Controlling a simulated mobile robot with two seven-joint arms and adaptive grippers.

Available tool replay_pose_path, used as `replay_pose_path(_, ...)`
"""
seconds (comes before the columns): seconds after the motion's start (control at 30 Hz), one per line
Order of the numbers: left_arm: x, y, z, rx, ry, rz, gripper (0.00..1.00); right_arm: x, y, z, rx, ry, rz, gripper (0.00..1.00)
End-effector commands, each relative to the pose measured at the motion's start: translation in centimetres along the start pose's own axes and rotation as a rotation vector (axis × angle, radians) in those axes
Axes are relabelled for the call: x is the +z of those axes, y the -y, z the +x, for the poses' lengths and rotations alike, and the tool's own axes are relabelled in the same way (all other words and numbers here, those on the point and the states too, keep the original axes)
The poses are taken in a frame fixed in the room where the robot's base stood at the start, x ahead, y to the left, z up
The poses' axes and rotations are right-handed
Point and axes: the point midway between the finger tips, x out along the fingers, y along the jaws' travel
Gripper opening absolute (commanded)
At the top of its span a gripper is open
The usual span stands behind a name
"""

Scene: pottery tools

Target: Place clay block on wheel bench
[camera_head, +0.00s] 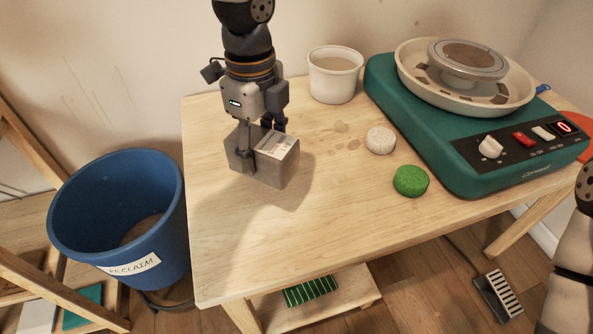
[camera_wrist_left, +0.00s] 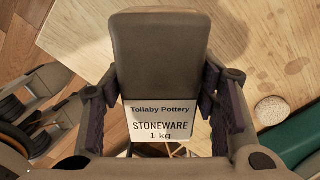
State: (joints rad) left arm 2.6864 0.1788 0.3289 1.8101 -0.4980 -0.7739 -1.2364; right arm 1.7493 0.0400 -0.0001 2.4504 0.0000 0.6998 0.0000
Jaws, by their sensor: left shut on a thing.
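The clay block (camera_head: 280,172) is a grey box with a white label, at the left part of the wooden wheel bench (camera_head: 330,235). My left gripper (camera_head: 262,141) comes down from above and is shut on the block, one finger on each side. In the left wrist view the block (camera_wrist_left: 160,55) fills the space between the fingers, and its label reads "Tollaby Pottery STONEWARE 1 kg". A shadow spreads on the bench to its right. I cannot tell whether its underside touches the bench. My right gripper is out of view; only part of that arm shows at the right edge.
A green pottery wheel (camera_head: 440,140) fills the bench's right side. A white bucket (camera_head: 334,78), a pale round piece (camera_head: 380,141) and a green sponge (camera_head: 411,181) stand near it. A blue reclaim bin (camera_head: 85,250) is left of the bench. The bench's front is clear.

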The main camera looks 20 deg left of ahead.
Motion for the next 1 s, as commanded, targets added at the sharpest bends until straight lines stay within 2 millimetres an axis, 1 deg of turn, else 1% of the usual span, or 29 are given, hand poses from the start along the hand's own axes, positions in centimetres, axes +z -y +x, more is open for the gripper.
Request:
replay_pose_path(0.03,-0.9,0.9,1.3,0.008,-0.001,0.003,0.00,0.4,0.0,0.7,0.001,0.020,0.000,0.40)
replay_pose_path(0.1,-1.7,1.7,2.9,0.010,-0.001,0.001,0.00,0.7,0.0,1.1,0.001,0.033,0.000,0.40)
replay_pose_path(0.2,-2.6,2.8,4.4,0.005,-0.001,0.001,0.00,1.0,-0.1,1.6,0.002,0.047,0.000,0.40)
replay_pose_path(0.47,-3.7,4.0,6.0,-0.001,0.000,0.000,0.00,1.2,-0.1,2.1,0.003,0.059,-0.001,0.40)
replay_pose_path(0.5,-4.0,4.2,6.5,0.001,-0.001,0.001,0.00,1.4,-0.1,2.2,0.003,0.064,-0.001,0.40)
replay_pose_path(0.63,-3.9,4.1,8.8,0.001,0.000,0.000,0.00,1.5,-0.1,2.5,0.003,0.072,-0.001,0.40)
replay_pose_path(0.7,-3.9,4.2,9.2,-0.002,0.001,0.000,0.00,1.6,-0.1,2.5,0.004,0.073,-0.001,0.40)
replay_pose_path(0.87,-3.9,4.2,9.1,-0.005,0.001,0.000,0.00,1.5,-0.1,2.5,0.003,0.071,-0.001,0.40)
replay_pose_path(1.0,-3.9,4.2,9.3,-0.005,0.000,0.000,0.00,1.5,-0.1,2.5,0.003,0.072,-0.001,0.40)
